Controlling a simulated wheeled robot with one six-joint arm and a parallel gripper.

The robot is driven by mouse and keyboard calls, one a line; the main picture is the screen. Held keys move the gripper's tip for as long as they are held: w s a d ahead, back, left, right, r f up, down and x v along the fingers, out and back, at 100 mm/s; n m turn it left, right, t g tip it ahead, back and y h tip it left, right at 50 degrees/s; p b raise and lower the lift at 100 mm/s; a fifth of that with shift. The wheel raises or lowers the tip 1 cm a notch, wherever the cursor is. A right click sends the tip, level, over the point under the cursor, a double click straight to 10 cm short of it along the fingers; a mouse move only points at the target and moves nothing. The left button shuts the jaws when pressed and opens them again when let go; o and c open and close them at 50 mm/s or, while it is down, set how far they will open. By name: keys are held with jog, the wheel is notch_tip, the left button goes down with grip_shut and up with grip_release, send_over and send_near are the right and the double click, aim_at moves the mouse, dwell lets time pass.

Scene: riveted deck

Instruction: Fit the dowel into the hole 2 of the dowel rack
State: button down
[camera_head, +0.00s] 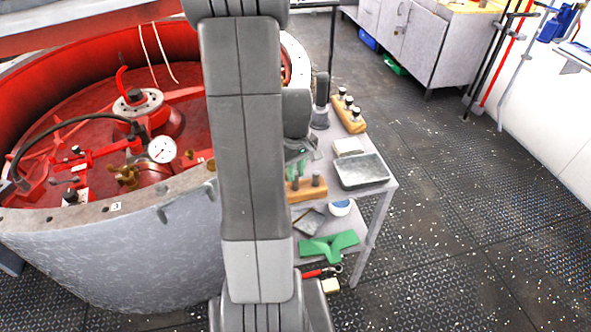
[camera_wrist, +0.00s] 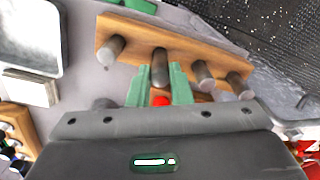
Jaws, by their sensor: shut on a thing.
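The dowel rack (camera_wrist: 225,60) is a wooden block with several grey dowels, on the table below my gripper. My gripper (camera_wrist: 158,88) has green fingers, shut on a dark grey dowel (camera_wrist: 160,68). In the wrist view this dowel overlaps the rack between a dowel (camera_wrist: 112,48) at its left and one (camera_wrist: 203,75) at its right. Whether its lower end is inside a hole cannot be told. In the head view the rack (camera_head: 306,192) and green fingers (camera_head: 297,170) show partly behind my arm. The hole itself is hidden.
A grey metal tray (camera_head: 362,171) and a pale block (camera_head: 348,146) are on the table. A second wooden block (camera_head: 350,116) with pegs and an upright grey cylinder (camera_head: 321,100) stand farther back. A red-lined round tank (camera_head: 120,250) is at the left.

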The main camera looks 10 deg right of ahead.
jog(key=shift+f+b, duration=0.6)
jog(key=shift+f, duration=0.1)
jog(key=c, duration=1.2)
grip_release()
jog(key=shift+c, duration=0.2)
jog(key=shift+r, duration=0.1)
notch_tip(320, 180, up, 14)
jog(key=shift+f, duration=0.2)
jog(key=shift+f, duration=0.1)
notch_tip(320, 180, down, 14)
jog(key=shift+r, duration=0.5)
